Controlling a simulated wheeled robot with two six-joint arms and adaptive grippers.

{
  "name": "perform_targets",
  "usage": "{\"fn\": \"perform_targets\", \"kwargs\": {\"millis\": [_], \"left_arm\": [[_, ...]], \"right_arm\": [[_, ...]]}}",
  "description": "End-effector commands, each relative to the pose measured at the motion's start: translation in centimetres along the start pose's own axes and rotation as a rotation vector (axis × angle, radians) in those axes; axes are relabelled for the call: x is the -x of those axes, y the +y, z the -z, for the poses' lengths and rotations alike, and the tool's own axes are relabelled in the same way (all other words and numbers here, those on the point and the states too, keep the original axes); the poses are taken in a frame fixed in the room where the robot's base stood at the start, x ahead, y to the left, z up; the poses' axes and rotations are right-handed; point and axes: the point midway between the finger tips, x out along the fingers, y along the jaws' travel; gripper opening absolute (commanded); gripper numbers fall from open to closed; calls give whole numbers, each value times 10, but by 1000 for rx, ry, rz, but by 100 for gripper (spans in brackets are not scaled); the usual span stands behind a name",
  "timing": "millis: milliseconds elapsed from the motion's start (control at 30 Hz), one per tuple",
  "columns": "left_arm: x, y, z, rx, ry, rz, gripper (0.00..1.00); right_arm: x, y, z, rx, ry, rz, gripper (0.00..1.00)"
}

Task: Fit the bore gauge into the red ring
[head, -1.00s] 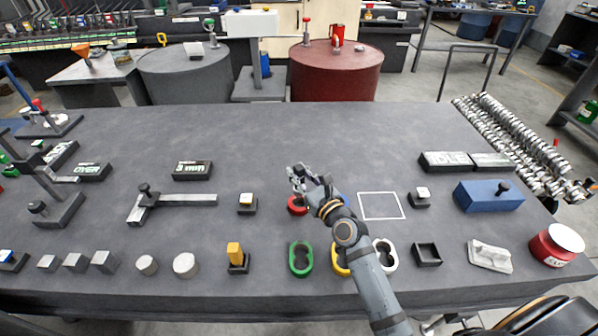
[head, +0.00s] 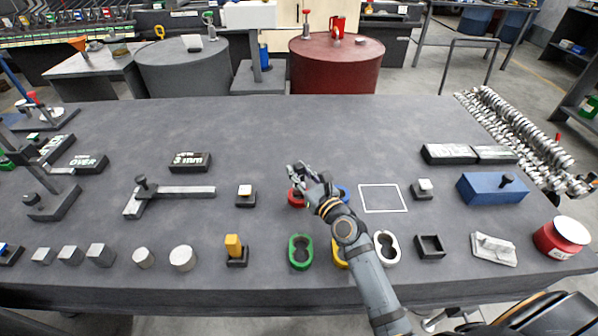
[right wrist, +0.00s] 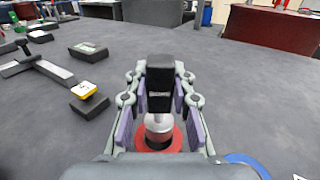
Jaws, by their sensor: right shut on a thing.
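My right gripper (head: 299,178) is over the red ring (head: 296,198), with its arm coming in from the front. In the right wrist view the gripper (right wrist: 160,103) is shut on the bore gauge (right wrist: 160,85), a black upright body with a rounded silver part at its lower end. The silver part lines up with the middle of the red ring (right wrist: 142,141), which shows around and below it. I cannot tell whether the gauge's end is inside the ring or just above it. The gripper hides most of the gauge in the head view. My left gripper is not in view.
A blue ring (head: 344,192) lies close on the right, partly behind my arm. A white-topped black block (head: 245,195) is to the left. The table behind is clear.

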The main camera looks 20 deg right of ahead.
Motion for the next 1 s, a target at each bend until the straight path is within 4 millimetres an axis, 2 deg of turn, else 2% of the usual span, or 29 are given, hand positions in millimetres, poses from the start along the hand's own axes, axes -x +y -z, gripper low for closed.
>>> {"fn": "perform_targets", "kwargs": {"millis": [1000], "left_arm": [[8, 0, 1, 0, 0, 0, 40]], "right_arm": [[0, 0, -1, 0, -2, 1, 0]]}}
